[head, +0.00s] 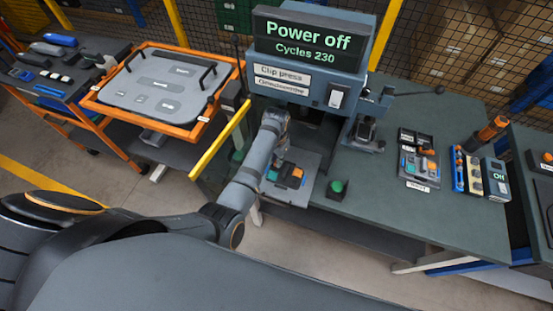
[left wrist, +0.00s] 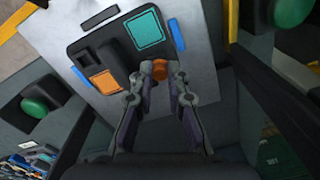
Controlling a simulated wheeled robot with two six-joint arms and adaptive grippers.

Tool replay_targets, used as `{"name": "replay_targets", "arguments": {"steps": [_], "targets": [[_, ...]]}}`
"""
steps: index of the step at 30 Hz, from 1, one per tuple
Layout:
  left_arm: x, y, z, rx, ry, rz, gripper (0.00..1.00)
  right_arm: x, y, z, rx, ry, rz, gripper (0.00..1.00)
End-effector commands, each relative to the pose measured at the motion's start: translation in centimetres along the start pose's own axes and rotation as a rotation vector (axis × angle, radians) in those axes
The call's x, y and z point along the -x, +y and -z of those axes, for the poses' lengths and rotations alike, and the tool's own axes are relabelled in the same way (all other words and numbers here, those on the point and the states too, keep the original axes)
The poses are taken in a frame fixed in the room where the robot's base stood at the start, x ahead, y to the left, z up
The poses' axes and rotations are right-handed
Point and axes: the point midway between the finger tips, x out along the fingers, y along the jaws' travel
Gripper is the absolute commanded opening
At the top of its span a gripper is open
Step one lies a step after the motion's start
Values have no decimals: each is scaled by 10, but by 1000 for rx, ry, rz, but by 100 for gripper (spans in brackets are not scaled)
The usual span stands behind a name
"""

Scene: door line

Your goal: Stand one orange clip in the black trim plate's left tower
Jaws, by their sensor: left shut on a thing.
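The black trim plate (left wrist: 83,52) lies on a pale metal bed (left wrist: 195,28) under the clip press; it also shows in the head view (head: 272,185). It carries a teal square (left wrist: 145,30) and an orange square (left wrist: 105,82). My left gripper (left wrist: 160,72) is shut on a small orange clip (left wrist: 160,67), close to the plate's edge. In the head view my left gripper (head: 279,160) is over the plate's far side. Whether the clip touches a tower is hidden by the fingers. My right gripper is not in view.
The clip press (head: 310,75) stands above the bed; its display reads "Power off". A green button (head: 338,187) is right of the bed. A small parts tray (head: 418,166) and an orange-handled tool (head: 490,130) lie further right. A yellow rail (head: 220,140) runs left.

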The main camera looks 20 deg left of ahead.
Motion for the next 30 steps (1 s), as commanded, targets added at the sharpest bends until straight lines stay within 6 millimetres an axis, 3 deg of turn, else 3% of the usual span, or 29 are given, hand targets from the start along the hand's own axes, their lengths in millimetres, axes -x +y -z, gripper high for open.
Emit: {"name": "replay_targets", "arguments": {"steps": [14, 15, 20, 30], "targets": [[-1, 0, 0, 0, -2, 0, 7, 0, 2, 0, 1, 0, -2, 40], [-1, 0, -1, 0, -2, -1, 18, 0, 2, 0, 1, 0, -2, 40], [-1, 0, -1, 0, -2, -1, 40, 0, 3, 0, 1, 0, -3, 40], [0, 0, 0, 0, 0, -1, 42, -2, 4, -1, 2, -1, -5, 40]]}}
